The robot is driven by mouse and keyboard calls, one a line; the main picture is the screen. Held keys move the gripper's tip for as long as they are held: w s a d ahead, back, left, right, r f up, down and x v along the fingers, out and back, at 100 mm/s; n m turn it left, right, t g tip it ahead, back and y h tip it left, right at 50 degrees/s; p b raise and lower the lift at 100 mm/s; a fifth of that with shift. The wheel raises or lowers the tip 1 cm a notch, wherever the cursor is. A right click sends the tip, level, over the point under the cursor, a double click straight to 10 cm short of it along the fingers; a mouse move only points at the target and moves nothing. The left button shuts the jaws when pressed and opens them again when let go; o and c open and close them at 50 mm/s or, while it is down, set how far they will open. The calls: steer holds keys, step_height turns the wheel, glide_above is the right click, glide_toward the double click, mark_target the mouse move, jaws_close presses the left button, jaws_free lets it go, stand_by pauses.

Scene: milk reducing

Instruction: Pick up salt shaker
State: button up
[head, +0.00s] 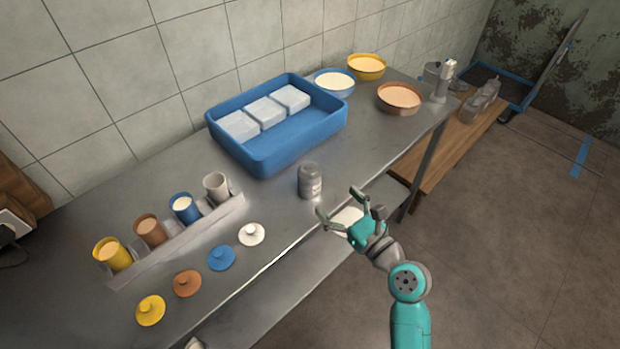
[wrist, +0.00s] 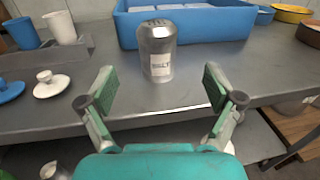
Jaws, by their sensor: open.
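The salt shaker (head: 310,181) is a grey metal cylinder with a pale label. It stands upright on the steel table (head: 285,212) near its front edge, in front of the blue tray. In the wrist view the shaker (wrist: 157,52) stands just beyond and between the two fingers, its label facing me. My gripper (head: 338,204) is open and empty, just off the table's front edge, to the right of the shaker in the head view. In the wrist view my gripper (wrist: 160,90) has its fingers spread wide, apart from the shaker.
A blue tray (head: 270,160) with white blocks stands behind the shaker. A rack of coloured cups (head: 183,207) and several lids (head: 221,257) lie to the left. Bowls (head: 399,97) stand at the far right end. The table around the shaker is clear.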

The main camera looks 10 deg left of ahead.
mark_target(316, 179)
steer(key=x, duration=1.1)
steer(key=shift+s+a+r, duration=0.1)
steer(key=shift+s+r, duration=0.1)
steer(key=shift+r, duration=0.1)
steer(key=c, duration=1.4)
